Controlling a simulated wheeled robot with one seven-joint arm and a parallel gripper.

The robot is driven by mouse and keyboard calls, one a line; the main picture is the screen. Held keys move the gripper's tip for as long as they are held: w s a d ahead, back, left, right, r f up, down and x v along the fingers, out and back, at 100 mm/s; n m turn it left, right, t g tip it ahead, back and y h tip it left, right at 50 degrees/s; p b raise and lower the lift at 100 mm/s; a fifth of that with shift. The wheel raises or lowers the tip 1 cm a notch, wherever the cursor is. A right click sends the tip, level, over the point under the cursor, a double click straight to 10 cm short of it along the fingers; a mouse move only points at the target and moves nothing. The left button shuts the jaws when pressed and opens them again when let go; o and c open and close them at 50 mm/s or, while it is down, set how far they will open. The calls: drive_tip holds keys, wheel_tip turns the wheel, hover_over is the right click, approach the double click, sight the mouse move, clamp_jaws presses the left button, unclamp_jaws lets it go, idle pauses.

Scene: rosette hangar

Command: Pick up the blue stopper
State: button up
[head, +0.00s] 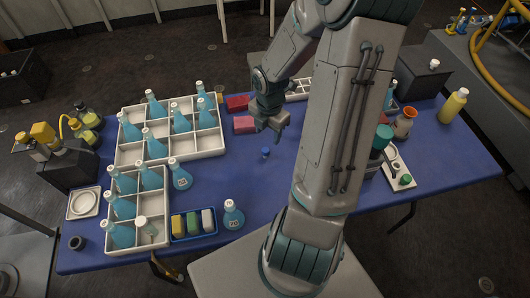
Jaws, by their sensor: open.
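The blue stopper (265,153) is small and stands alone on the blue table (240,178), near its middle. My gripper (267,131) is open, with nothing seen between its fingers. It points down just behind the stopper in the head view, apart from it. Its exact height above the table is hard to tell.
A white divided crate (130,158) with blue flasks stands left. Loose flasks (181,178) and a blue tray (188,236) with coloured blocks are nearer. A red block (237,103) and a pink block (243,124) lie beside my gripper. My arm hides part of the right side.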

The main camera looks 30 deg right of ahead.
sight(265, 150)
wheel_tip(265, 150, down, 6)
drive_tip(key=shift+w+a+r+b, duration=0.1)
drive_tip(key=shift+b, duration=0.6)
drive_tip(key=shift+w+a+f+b, duration=0.1)
drive_tip(key=shift+f+b, duration=0.15)
drive_tip(key=shift+f, duration=0.65)
drive_tip(key=shift+w+d+f+b, duration=0.1)
drive_tip(key=shift+w+f+b, duration=0.1)
drive_tip(key=shift+f, duration=0.7)
drive_tip(key=shift+w+a+f+b, duration=0.1)
drive_tip(key=shift+f+b, duration=0.15)
drive_tip(key=shift+f, duration=0.65)
drive_tip(key=c, duration=1.1)
